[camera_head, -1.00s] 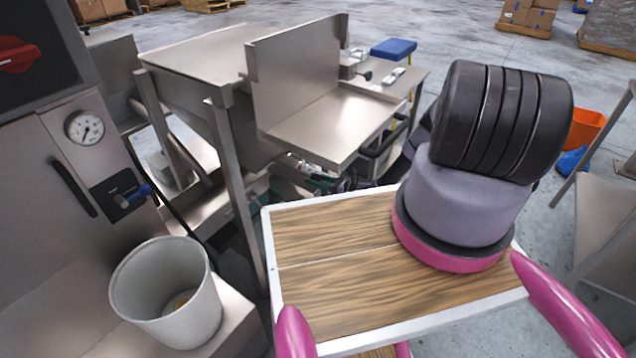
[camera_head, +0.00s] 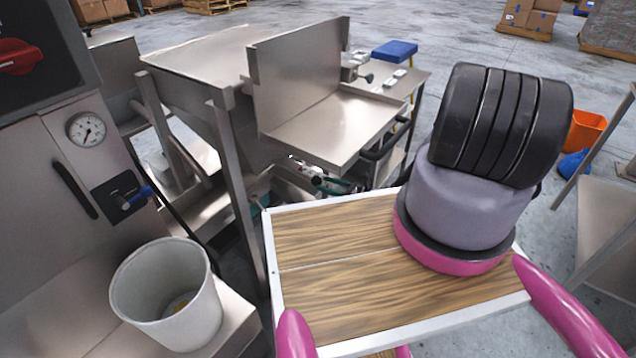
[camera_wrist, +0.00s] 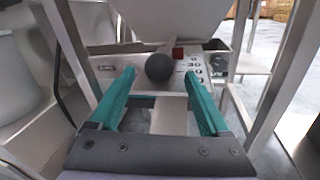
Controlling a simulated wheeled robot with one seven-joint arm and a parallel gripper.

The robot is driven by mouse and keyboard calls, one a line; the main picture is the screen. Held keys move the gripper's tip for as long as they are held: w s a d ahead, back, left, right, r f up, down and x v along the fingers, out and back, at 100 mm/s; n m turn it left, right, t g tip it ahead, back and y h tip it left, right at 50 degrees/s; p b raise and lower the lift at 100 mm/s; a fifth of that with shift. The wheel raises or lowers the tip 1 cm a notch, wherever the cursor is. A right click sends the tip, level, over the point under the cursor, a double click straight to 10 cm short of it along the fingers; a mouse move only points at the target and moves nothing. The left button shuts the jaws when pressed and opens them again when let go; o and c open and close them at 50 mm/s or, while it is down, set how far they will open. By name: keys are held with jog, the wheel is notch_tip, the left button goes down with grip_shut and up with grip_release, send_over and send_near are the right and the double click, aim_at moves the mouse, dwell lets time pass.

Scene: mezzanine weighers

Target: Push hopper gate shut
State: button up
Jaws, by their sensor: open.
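The steel hopper (camera_head: 190,78) stands left of centre in the head view, and its tapered underside (camera_wrist: 170,18) fills the top of the wrist view. Below it in the wrist view is a dark round knob (camera_wrist: 159,67), with a red block (camera_wrist: 178,53) and a numbered white scale plate (camera_wrist: 194,70) just behind and to its right. I cannot make out the gate plate itself. My gripper (camera_wrist: 162,78) is open with two teal fingers. The knob shows ahead between the fingertips; contact cannot be told. In the head view only bits of teal show below the steel tray.
Steel frame legs (camera_wrist: 285,75) flank the view. A steel tray with an upright back (camera_head: 325,125) overhangs the work area. A wood-topped table (camera_head: 340,260) is in front. A white bucket (camera_head: 165,300) stands at left, beside a gauge panel (camera_head: 86,130).

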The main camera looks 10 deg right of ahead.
jog(key=v, duration=0.5)
jog(key=shift+s+d, duration=0.3)
